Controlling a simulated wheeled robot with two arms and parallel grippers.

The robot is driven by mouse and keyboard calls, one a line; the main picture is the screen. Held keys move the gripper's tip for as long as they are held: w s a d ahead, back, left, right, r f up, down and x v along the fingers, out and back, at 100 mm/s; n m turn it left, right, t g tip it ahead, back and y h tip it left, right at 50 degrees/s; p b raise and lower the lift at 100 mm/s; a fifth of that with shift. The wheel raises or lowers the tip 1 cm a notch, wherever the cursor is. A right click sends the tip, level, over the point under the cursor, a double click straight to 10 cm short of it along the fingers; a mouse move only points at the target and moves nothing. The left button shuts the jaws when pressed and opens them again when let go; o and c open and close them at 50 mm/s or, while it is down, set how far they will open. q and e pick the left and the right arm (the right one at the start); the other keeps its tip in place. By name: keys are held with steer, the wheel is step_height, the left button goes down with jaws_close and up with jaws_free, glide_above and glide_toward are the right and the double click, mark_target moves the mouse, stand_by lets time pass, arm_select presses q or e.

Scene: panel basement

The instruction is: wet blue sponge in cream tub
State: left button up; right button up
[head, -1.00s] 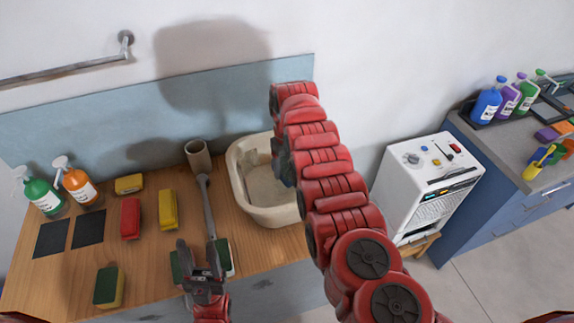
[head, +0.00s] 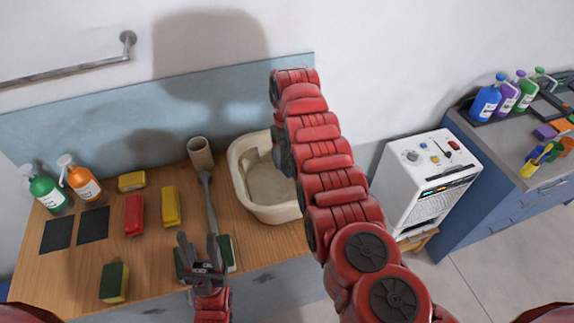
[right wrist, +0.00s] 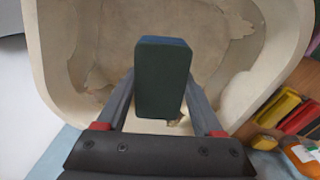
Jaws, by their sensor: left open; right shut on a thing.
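The cream tub (head: 243,199) stands on the wooden table, with a tan interior. My right gripper (right wrist: 160,108) is shut on the blue sponge (right wrist: 163,78), which shows a dark green face and a thin blue edge. In the right wrist view the sponge is over the inside of the tub (right wrist: 45,65); whether it touches the bottom or any water, I cannot tell. In the head view my right arm hides most of that gripper and the sponge. My left gripper (head: 206,262) is open and empty above the table's front edge, over dark green sponges (head: 226,254).
A grey handled tool with a cup end (head: 200,153) lies just left of the tub. A white appliance (head: 432,180) stands to the right.

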mark_target(287, 155)
steer(key=shift+r, duration=2.9)
steer(key=shift+r, duration=2.05)
steer(key=shift+s+f, duration=0.1)
